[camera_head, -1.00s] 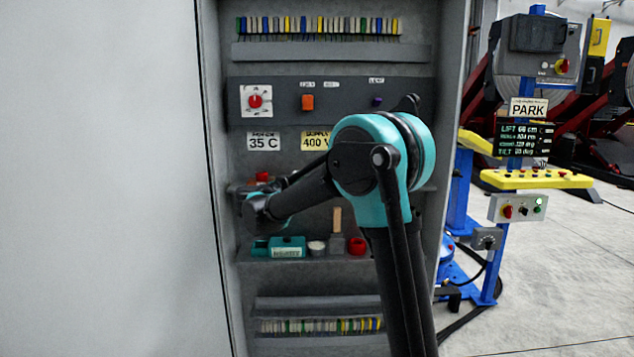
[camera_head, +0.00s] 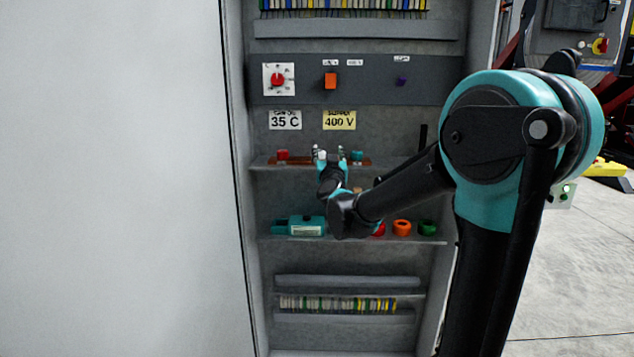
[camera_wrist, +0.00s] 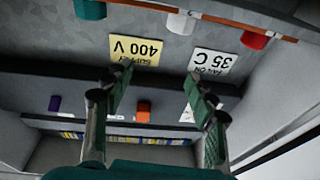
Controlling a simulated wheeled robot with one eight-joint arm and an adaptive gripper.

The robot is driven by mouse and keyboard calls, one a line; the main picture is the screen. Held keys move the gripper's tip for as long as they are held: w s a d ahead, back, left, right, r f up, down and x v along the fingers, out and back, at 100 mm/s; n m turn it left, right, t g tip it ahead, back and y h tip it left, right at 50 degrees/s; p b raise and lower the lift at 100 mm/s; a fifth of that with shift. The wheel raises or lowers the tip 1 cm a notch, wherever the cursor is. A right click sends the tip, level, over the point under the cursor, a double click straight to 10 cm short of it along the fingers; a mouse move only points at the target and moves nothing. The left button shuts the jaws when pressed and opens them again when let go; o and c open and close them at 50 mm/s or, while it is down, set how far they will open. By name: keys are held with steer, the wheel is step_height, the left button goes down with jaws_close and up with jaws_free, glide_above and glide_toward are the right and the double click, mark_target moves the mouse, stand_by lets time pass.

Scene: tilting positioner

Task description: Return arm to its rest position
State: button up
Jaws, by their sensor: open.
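My gripper (camera_head: 329,155) is in front of the grey cabinet, at the height of its upper shelf, with its fingertips apart. In the wrist view my gripper (camera_wrist: 160,100) shows two separate green-and-black fingers with nothing between them. The wrist view is upside down and faces the cabinet's back wall, with the yellow 400 V label (camera_wrist: 135,49) and white 35 C label (camera_wrist: 210,63) beyond the fingers. My arm reaches in from the right in the head view and hides part of both shelves.
The upper shelf (camera_head: 262,163) holds a red item (camera_head: 282,155) and a teal item (camera_head: 357,155). The lower shelf (camera_head: 270,239) holds a teal device (camera_head: 306,226), an orange ring (camera_head: 402,227) and a green ring (camera_head: 428,228). A panel (camera_head: 440,90) with a red knob (camera_head: 278,79) is above.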

steer(key=s+d+f+n+g+y, duration=0.2)
steer(key=s+f+g, duration=0.2)
steer(key=s+f, duration=0.45)
steer(key=s+d+f+n+g+y, duration=0.15)
steer(key=s+f+g, duration=0.35)
steer(key=f, duration=0.6)
steer(key=s+d+f+m+g+h, duration=0.1)
steer(key=s+d+f, duration=0.3)
steer(key=s, duration=0.4)
steer(key=s+d+f+m+g+h, duration=0.1)
steer(key=s+d+f+g+h, duration=0.1)
steer(key=s+f, duration=0.5)
steer(key=s+d+f+m+g+h, duration=0.1)
steer(key=s+d+f+g, duration=0.3)
steer(key=s+d+f, duration=0.2)
steer(key=s, duration=0.2)
steer(key=shift+s+f, duration=0.2)
steer(key=shift+s, duration=0.1)
steer(key=shift+m, duration=0.25)
steer(key=shift+c, duration=0.2)
